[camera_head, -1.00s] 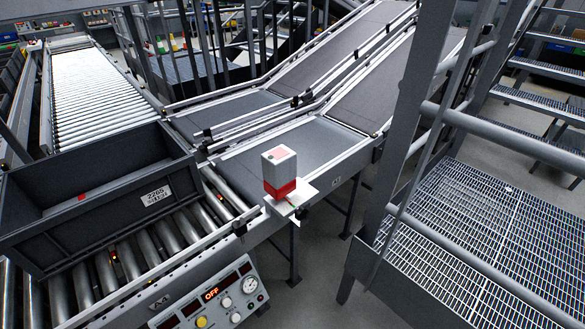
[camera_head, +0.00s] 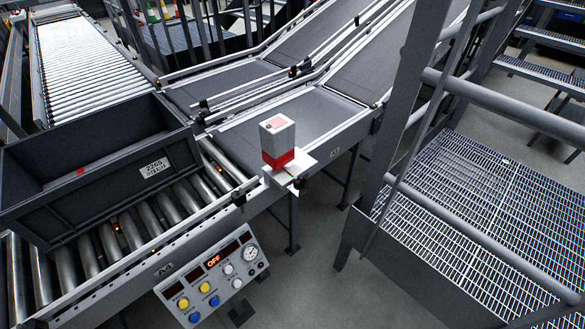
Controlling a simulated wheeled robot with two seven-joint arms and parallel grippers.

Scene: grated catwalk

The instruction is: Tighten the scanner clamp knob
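The scanner (camera_head: 277,139) is a small upright box, light grey above and red below. Neither of my grippers is in view.
A grey crate (camera_head: 105,172) labelled 2265 stands on the roller conveyor (camera_head: 150,225) at left. A control panel (camera_head: 212,276) with a lit OFF display hangs below the rail. Belts (camera_head: 290,130) slope up behind. A grated platform with railings (camera_head: 480,220) stands at right.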

